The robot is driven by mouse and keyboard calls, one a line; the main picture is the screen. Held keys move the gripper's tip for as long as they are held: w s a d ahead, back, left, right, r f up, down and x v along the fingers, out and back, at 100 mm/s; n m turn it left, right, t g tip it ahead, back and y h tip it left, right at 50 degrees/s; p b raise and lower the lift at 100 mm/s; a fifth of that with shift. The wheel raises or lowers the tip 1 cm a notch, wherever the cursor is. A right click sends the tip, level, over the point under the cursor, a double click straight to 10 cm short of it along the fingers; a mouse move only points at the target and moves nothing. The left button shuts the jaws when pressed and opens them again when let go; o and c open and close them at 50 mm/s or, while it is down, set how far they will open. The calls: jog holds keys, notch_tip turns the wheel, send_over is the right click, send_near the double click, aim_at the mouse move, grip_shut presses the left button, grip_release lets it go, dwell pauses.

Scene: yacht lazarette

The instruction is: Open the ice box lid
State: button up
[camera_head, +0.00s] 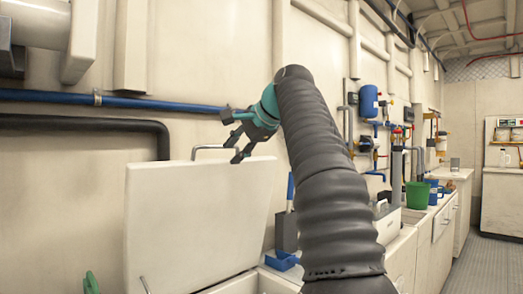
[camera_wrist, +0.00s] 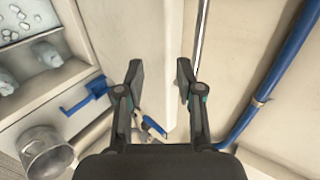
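The ice box lid (camera_head: 190,220) is a cream panel standing raised, close to upright, in front of the wall in the head view. A metal bar handle (camera_head: 210,147) shows at its top edge. My gripper (camera_head: 238,135) is at the lid's upper right corner, beside the handle. In the wrist view the lid (camera_wrist: 152,60) runs below and between my fingers (camera_wrist: 160,85), which are spread apart with nothing gripped. The handle (camera_wrist: 201,35) passes by the right finger; whether they touch I cannot tell. Ice (camera_wrist: 25,25) shows in the open box at the upper left.
A blue pipe (camera_head: 140,103) and a dark pipe (camera_head: 80,124) run along the wall behind the lid. The right-hand floor (camera_head: 480,265) is clear.

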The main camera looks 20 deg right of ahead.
jog(key=s+d, duration=0.3)
jog(key=s, duration=0.5)
jog(key=shift+s+d, duration=0.25)
